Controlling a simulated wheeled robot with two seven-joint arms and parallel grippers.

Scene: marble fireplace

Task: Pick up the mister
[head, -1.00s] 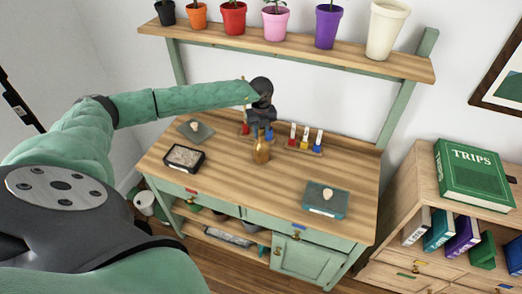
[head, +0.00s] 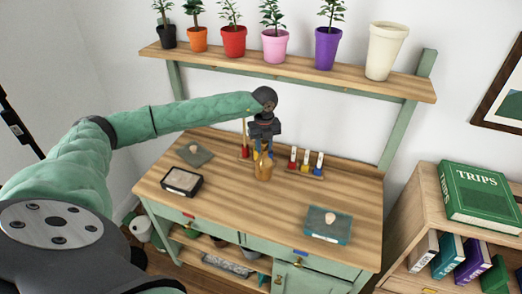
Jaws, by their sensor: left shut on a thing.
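The mister (head: 264,168) is a small amber bottle near the back middle of the wooden tabletop. My left gripper (head: 263,147) reaches in from the left, points down and is shut on the upper part of the mister. The fingers hide its top. I cannot tell whether the mister's base touches the tabletop. My right gripper is out of the picture.
The potting table (head: 255,205) holds a tray of tubes (head: 305,164) right of the mister, a lidded box (head: 327,224) and a dark open tray (head: 182,181). A shelf (head: 290,62) with several pots runs above. A bookcase (head: 425,190) stands at the right.

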